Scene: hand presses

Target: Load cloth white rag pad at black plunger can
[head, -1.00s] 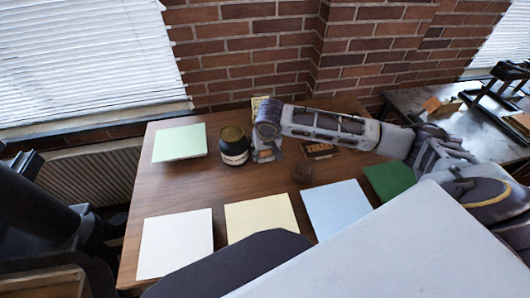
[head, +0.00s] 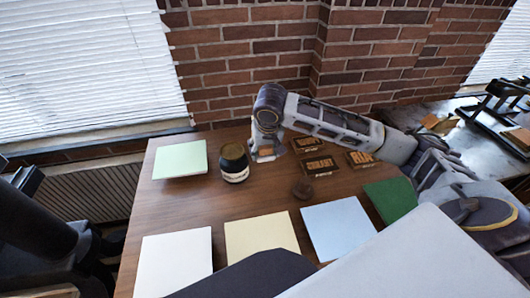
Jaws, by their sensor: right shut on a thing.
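The black plunger can (head: 234,163), a dark round can with a pale label, stands on the table left of my right gripper. My right gripper (head: 265,152) points down just right of the can, with a small gap between them. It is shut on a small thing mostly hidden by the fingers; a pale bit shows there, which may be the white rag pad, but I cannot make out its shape. My left gripper is not in view.
On the table (head: 175,209) lie flat green (head: 180,159), white (head: 175,265), cream (head: 260,235) and blue (head: 338,227) sheets. Wooden lettered blocks (head: 318,165) and a small brown round object (head: 302,189) are right of the gripper. A brick wall stands behind.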

